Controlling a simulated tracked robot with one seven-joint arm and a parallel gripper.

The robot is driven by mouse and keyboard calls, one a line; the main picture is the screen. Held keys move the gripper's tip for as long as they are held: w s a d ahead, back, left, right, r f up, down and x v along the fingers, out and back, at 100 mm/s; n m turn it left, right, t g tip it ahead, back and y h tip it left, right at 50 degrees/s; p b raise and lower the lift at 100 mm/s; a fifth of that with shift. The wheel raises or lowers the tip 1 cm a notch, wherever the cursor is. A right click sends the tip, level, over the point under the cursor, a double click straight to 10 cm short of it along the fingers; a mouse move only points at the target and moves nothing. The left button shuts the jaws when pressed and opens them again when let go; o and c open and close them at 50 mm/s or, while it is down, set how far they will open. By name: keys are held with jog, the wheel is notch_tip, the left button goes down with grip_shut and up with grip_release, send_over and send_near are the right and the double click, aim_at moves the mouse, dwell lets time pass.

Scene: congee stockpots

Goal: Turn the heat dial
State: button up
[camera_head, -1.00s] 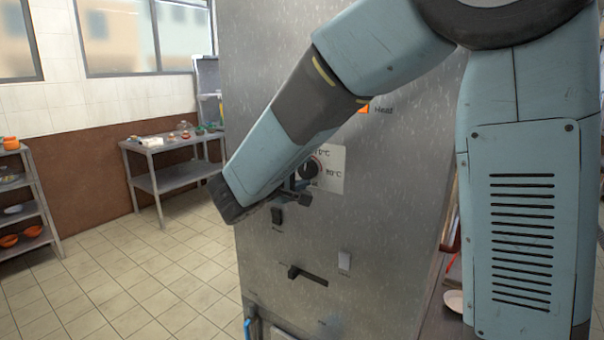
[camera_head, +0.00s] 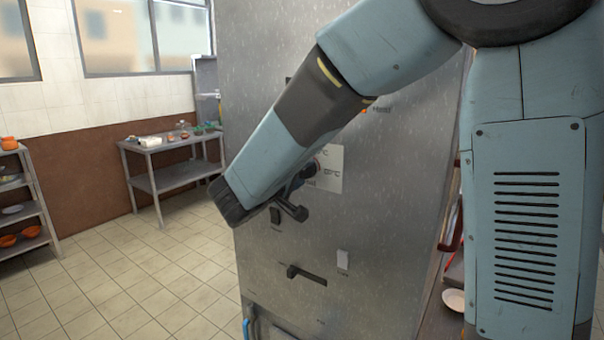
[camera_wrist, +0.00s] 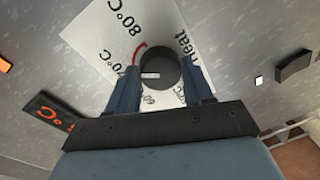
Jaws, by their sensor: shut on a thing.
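The heat dial (camera_wrist: 158,72) is a dark round knob on a white label plate (camera_wrist: 105,35) marked "Heat" and with temperatures such as 80°C. In the wrist view my gripper (camera_wrist: 163,75) has one blue finger on each side of the dial and is shut on it. A white mark shows on the dial face, beside a red curved line on the plate. In the head view, my gripper (camera_head: 300,182) is at the plate (camera_head: 330,172) on the steel cabinet front. My arm and fingers hide most of the dial there.
An orange-lettered display (camera_wrist: 50,116) lies near the gripper. A side table (camera_head: 170,143) and shelves (camera_head: 28,205) stand left, with open tiled floor between.

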jog(key=shift+f, duration=0.25)
jog(key=o, duration=1)
jog(key=shift+r, duration=0.15)
jog(key=v, duration=1.3)
jog(key=shift+s+a, duration=0.3)
